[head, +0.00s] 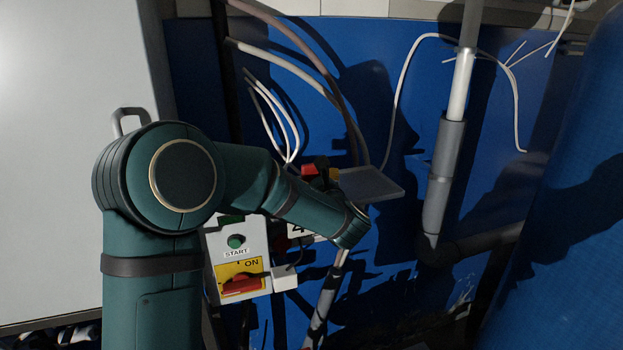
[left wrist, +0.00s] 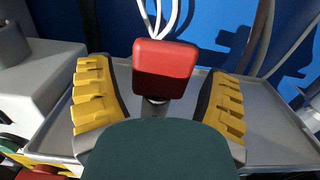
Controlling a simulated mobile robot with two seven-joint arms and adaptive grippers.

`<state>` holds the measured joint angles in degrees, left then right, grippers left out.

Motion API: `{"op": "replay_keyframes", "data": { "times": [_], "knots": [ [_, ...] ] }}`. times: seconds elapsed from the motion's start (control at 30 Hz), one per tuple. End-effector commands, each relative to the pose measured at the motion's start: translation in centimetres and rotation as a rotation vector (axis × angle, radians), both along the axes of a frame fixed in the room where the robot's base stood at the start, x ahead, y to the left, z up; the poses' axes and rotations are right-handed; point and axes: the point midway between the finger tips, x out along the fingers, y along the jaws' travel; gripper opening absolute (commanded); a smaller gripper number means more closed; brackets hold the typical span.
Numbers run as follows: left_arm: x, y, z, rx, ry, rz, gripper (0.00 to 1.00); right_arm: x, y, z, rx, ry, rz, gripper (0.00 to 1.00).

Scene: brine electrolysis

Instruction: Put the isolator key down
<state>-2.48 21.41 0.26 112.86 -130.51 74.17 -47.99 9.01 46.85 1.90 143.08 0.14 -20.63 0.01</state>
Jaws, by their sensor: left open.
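The isolator key (left wrist: 163,68) has a block-shaped red head on a short metal stem. In the left wrist view it is between the yellow-padded fingers of my left gripper (left wrist: 158,98), with a gap on both sides. The gripper is open. The key is over the grey tray (left wrist: 275,135); its lower end is hidden behind my gripper's body, so I cannot tell how it rests. In the head view my left gripper (head: 322,174) is small, at the left end of the tray (head: 372,184), with red showing beside it. My right gripper is not in view.
Below my left arm is a grey control box (head: 222,248) with a green START button and a red handle on a yellow ON label. White cables (head: 283,115) hang behind the tray. A grey vertical pipe (head: 440,180) stands to its right. The tray's right part is bare.

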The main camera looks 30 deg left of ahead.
Motion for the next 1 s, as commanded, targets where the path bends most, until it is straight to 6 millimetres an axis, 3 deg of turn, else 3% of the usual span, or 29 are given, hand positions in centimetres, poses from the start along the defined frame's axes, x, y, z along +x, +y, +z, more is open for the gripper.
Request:
{"op": "replay_keyframes", "data": {
  "times": [0.6,1.0],
  "knots": [
    [-6.9,-7.9,0.1,0.0,-0.001,-0.003,0.79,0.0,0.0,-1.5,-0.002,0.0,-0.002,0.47],
    [-8.0,-9.0,0.1,0.0,0.0,0.001,0.79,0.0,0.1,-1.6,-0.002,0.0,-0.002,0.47]
  ]
}}
